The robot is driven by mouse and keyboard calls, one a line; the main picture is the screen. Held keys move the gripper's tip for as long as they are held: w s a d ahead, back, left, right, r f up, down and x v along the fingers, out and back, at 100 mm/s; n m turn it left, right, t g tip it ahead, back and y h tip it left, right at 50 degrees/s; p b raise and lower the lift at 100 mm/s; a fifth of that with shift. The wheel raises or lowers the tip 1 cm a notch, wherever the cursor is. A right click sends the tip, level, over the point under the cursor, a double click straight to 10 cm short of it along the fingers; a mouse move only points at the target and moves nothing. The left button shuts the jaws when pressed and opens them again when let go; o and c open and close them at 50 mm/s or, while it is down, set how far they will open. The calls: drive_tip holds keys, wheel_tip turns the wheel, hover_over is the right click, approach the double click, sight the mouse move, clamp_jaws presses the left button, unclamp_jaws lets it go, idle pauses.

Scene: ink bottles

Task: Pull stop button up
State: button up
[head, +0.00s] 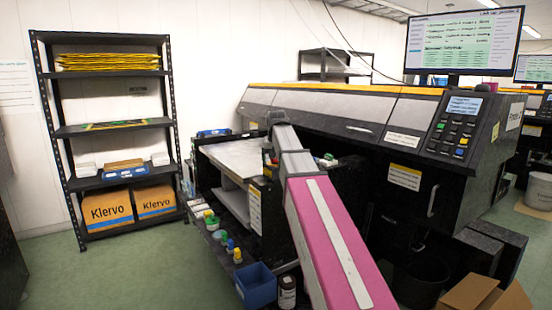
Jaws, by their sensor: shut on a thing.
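My arm, with a pink link and a pale stripe, reaches from the bottom right up to the left end of the large black printer (335,118). My gripper (268,152) is small and partly hidden at the arm's far end, pointing down beside the printer's flat bed. It is shut on a small reddish thing (272,161), which looks like the stop button. The fingers are too small to make out, and my arm covers part of this spot. I cannot tell how far up the button stands.
A black shelf (108,180) with Klervo boxes (107,209) stands at left. An open carton (480,295) lies at bottom right. Green floor at left is clear.

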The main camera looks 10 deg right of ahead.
drive_tip(key=shift+s+a+f, duration=0.15)
drive_tip(key=shift+s, duration=0.1)
drive_tip(key=shift+c, duration=0.3)
idle(0.5)
drive_tip(key=shift+w+r, duration=0.1)
drive_tip(key=shift+r, duration=0.1)
drive_tip(key=c, duration=0.8)
drive_tip(key=shift+w+r, duration=0.1)
drive_tip(key=shift+r, duration=0.3)
drive_tip(key=shift+c, duration=0.2)
drive_tip(key=o, duration=1.4)
drive_tip(key=shift+o, duration=0.2)
drive_tip(key=shift+w+r, duration=0.1)
drive_tip(key=shift+r, duration=3.95)
